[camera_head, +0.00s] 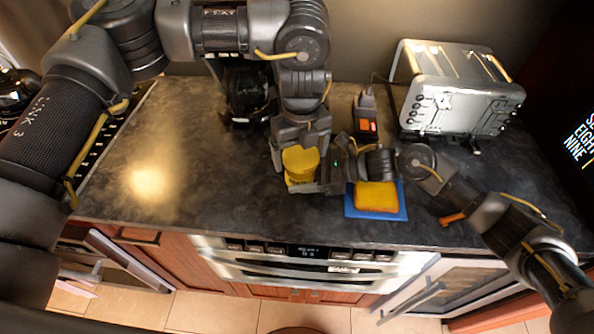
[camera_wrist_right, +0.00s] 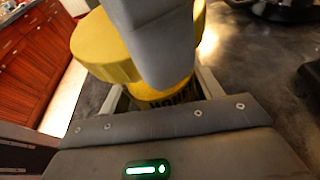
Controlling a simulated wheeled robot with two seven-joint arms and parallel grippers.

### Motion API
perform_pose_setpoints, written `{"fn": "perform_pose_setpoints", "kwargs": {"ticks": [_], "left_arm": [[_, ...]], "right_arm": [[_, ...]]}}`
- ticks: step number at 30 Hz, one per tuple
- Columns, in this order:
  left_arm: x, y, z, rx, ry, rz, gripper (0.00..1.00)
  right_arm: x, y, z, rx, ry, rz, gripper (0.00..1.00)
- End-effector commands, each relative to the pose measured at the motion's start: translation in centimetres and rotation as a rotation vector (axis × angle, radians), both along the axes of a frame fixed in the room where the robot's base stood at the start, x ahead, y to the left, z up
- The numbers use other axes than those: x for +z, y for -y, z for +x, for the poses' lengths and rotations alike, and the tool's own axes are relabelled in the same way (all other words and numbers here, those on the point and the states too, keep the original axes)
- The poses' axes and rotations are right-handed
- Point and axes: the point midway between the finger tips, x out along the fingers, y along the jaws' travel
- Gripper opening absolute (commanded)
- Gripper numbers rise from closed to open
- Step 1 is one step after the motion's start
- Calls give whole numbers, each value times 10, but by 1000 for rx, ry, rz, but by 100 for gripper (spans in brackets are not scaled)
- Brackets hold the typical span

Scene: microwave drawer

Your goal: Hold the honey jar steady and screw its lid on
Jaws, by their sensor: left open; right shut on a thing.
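The honey jar's yellow lid (camera_head: 301,161) shows in the head view near the counter's front edge, at the top of the jar. In the right wrist view the wide yellow lid (camera_wrist_right: 95,48) is above the jar (camera_wrist_right: 165,97), whose dark lettering is partly covered. I cannot tell whether the lid is seated. My right gripper (camera_head: 312,184) reaches in from the right and is shut on the jar's body. My left gripper (camera_head: 299,147) comes down from above, open, with its fingers at the lid. A grey finger hides part of the lid in the right wrist view.
A yellow sponge (camera_head: 376,197) lies on a blue mat (camera_head: 392,213) right of the jar. A silver toaster (camera_head: 458,95) stands at the back right. A dark appliance (camera_head: 248,92) stands behind my left gripper. The counter's left part (camera_head: 165,165) is clear.

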Motion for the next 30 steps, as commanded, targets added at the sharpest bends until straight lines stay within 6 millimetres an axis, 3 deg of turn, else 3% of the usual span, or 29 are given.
{"fn": "perform_pose_setpoints", "kwargs": {"ticks": [3,10,18,26,30], "left_arm": [[0,0,0,109,0,0,88],[0,0,0,186,0,0,88],[0,-1,0,503,-1,2,88],[0,-1,0,544,-1,3,88],[-1,-1,-1,543,-2,4,73]], "right_arm": [[0,0,0,0,0,0,24],[0,0,0,0,0,0,24],[0,0,0,-1,0,0,24],[0,0,1,-2,1,0,24],[0,1,1,-3,0,0,24]]}}
